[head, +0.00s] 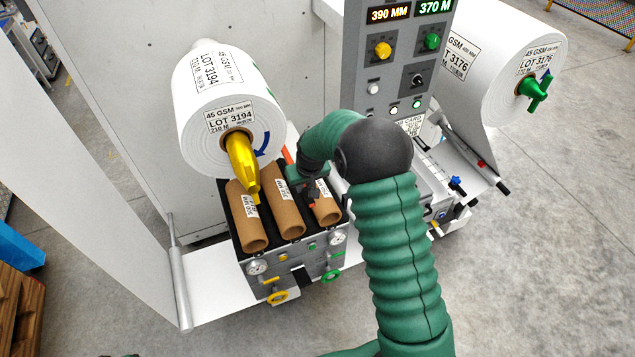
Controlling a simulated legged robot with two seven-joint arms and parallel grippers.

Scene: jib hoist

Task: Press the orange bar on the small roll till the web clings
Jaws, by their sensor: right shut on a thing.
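The orange bar (287,155) shows as a thin strip beside the lower right of the left white roll, mostly hidden by my right gripper and wrist. My right gripper (307,191) is shut on it, above the cardboard cores. A small orange-red piece shows just below the fingers. The left white roll (213,85), labelled LOT 3194, sits on a yellow chuck (241,160). The right white roll (530,60), labelled LOT 3176, has a green handled chuck (535,90) and a web hanging down from it. Contact between bar and roll is hidden. My left gripper is out of view.
Several brown cardboard cores (283,215) lie in a dark box with gauges and knobs below the left roll. A control panel (395,60) reading 390 MM and 370 M stands behind my right arm. White panels flank the left. Grey floor is clear at lower right.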

